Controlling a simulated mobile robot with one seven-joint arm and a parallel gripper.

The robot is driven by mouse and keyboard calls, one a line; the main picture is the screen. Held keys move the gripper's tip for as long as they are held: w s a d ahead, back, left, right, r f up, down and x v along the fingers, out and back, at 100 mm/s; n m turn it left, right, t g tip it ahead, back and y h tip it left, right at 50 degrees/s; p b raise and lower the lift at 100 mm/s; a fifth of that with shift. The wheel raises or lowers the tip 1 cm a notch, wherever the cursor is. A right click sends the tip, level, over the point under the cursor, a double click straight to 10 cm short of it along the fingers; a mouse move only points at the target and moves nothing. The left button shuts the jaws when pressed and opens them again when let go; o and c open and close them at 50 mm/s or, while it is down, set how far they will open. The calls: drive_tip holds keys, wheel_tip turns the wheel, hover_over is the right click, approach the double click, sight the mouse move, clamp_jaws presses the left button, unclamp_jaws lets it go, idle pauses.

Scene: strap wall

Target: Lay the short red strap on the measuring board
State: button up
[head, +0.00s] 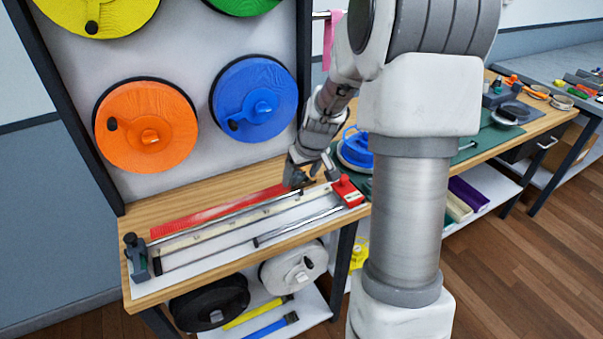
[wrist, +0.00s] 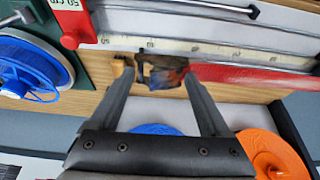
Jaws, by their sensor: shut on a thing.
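The red strap (head: 215,211) stretches along the back edge of the measuring board (head: 215,262), roughly parallel to it; it also shows in the wrist view (wrist: 250,74). My gripper (head: 299,184) is at the strap's right end, near the board's red end block (head: 347,190). In the wrist view my gripper (wrist: 158,76) is shut on a dark end piece that seems to belong to the strap. The pale scale (wrist: 215,48) runs just beside the strap there. I cannot tell whether the strap touches the board.
Orange (head: 146,125) and blue (head: 254,98) reels hang on the wall panel behind the board. Another blue reel (head: 355,148) stands on the green mat to the right. A dark clamp-like post (head: 137,257) stands at the board's left end. Black and white reels lie on the shelf below.

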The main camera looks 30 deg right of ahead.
wheel_tip(320, 180, down, 11)
drive_tip(key=b, duration=0.8)
drive_tip(key=o, duration=1.3)
drive_tip(key=shift+o, duration=0.2)
drive_tip(key=shift+r, duration=0.1)
drive_tip(key=p+v, duration=0.2)
drive_tip(key=v, duration=1.5)
drive_tip(key=shift+r, duration=0.15)
